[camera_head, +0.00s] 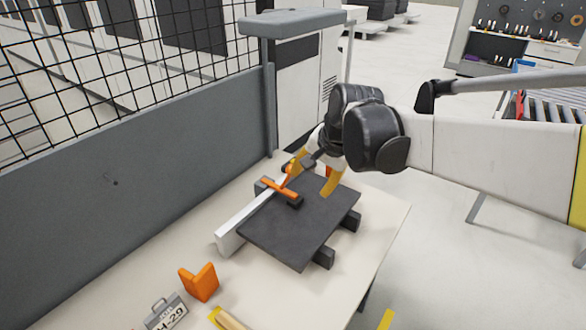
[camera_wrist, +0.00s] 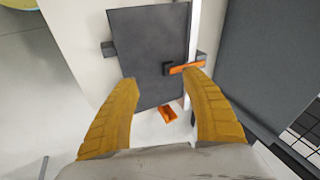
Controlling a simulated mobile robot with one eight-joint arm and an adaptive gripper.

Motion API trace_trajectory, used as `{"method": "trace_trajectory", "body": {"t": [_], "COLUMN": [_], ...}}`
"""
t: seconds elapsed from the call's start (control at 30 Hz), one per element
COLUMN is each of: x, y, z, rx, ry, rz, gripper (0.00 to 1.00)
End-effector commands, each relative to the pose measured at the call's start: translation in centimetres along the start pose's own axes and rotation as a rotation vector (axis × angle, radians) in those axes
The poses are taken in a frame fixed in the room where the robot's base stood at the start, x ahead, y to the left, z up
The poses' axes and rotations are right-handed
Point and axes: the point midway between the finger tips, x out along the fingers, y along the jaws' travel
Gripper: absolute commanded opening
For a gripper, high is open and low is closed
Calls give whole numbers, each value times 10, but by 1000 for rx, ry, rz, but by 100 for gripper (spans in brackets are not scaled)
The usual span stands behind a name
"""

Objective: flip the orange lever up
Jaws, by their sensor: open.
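The orange lever (camera_head: 279,187) is a narrow bar with a dark fitting. It lies low across the white rail (camera_head: 236,228) at the left edge of a dark flat panel (camera_head: 300,232). In the wrist view the lever (camera_wrist: 187,68) sits just beyond the right fingertip, which may overlap its near side. My gripper (camera_head: 306,187) has yellow fingers, is open and empty, and hangs over the panel's far end. In the wrist view the gripper (camera_wrist: 161,78) has its fingers wide apart, with the panel between them. I cannot tell whether a finger touches the lever.
An orange piece (camera_wrist: 168,113) lies on the white table near the panel's end. An orange bracket (camera_head: 199,282) and a grey tagged object (camera_head: 167,312) stand at the table's front left. A grey partition (camera_head: 120,185) borders the left. The table right of the panel is clear.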

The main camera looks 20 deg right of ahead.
Motion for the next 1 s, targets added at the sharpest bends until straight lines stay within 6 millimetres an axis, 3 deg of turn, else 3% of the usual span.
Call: {"method": "trace_trajectory", "body": {"t": [0.57, 0.67, 1.0], "x": [-4, -8, -8], "y": [7, 19, 108], "z": [9, 24, 113], "rx": [-44, -116, -619], "ry": [12, 32, 169], "rz": [-1, -3, 13], "gripper": [56, 56, 56]}}
